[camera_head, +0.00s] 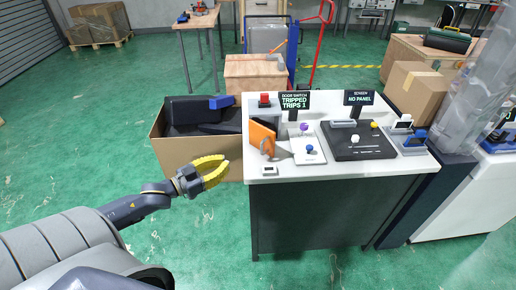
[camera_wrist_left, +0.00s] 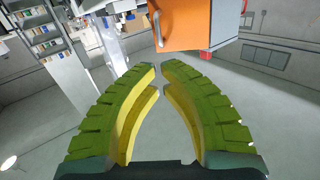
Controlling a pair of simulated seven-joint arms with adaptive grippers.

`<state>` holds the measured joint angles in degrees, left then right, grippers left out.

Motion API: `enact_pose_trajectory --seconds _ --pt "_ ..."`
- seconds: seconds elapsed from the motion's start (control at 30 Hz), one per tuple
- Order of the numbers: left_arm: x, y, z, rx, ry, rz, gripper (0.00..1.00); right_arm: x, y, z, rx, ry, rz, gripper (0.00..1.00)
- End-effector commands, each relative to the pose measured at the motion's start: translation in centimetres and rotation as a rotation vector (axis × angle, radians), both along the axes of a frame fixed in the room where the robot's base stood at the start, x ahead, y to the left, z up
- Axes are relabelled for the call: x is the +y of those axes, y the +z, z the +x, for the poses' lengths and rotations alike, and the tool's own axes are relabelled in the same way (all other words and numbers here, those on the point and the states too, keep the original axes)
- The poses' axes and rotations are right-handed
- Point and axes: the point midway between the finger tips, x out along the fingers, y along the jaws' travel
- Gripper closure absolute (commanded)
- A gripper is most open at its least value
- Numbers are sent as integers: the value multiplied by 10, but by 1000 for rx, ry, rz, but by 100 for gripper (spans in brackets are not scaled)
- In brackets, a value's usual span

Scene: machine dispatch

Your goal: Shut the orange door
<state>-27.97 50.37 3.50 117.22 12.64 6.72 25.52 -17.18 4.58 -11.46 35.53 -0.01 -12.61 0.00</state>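The orange door (camera_head: 262,137) stands open at the left side of the white-topped bench (camera_head: 285,93), swung out toward its front left. A grey handle (camera_head: 281,153) is on the door. In the left wrist view the orange door (camera_wrist_left: 200,25) is at the top, with its grey handle (camera_wrist_left: 157,28) at its left edge. My left gripper (camera_head: 228,161) has yellow fingers and is left of the bench, apart from the door. In the left wrist view its fingertips (camera_wrist_left: 159,66) nearly meet, with nothing between them. My right gripper is not in view.
A sign (camera_head: 295,102) reads "DOOR SWITCH TRIPPED TRIPS 1". A red button (camera_head: 264,100), a white switch panel (camera_head: 308,150) and a black panel (camera_head: 358,145) are on the bench. A cardboard box (camera_head: 190,153) with dark items stands behind my left gripper. Green floor is free at front left.

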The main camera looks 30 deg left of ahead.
Motion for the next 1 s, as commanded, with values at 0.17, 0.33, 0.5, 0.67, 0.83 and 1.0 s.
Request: enact_pose_trajectory --seconds 0.17,0.33,0.5,0.67,0.83,1.0 --pt "-3 3 2 10 -6 -65 100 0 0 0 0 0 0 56" --pt "-7 3 14 10 -4 -68 100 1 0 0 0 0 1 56" --pt "-14 2 32 10 -4 -67 100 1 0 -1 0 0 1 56" --pt "-21 2 50 9 -3 -65 100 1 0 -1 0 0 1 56" --pt "-29 1 69 10 -4 -66 100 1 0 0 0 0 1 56" --pt "-36 1 89 10 -3 -66 100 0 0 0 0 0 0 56"
